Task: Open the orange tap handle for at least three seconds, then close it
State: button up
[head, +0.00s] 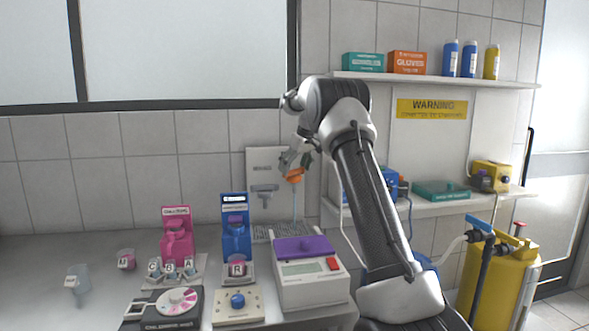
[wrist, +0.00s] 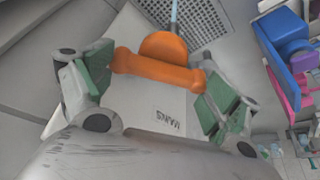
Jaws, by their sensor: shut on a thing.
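The orange tap handle (head: 295,176) sits on the grey wall panel (head: 262,160) at the back of the bench. In the wrist view the orange handle (wrist: 158,70) is a bar with a round knob, lying across between the green finger pads. My gripper (head: 303,165) is shut on the handle, one pad at each end of the bar; it also shows in the wrist view (wrist: 155,85). A thin pale blue vertical line, looking like a water stream (head: 295,205), runs down below the tap. My gripper partly hides the tap top.
A second, grey tap (head: 264,191) is to the left, above a drain grate (head: 262,233). A blue dispenser (head: 236,240), a pink dispenser (head: 177,240) and a white device with a purple lid (head: 310,285) stand on the bench below. A shelf (head: 430,79) is at right.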

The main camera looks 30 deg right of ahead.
jog(key=shift+d+f+n+g+y, duration=0.1)
jog(key=shift+n+g+y, duration=0.25)
jog(key=shift+n, duration=0.75)
jog(key=shift+n+g+y, duration=0.15)
jog(key=shift+n+y, duration=0.3)
jog(key=shift+n, duration=0.65)
jog(key=o, duration=0.8)
jog(key=v, duration=1.2)
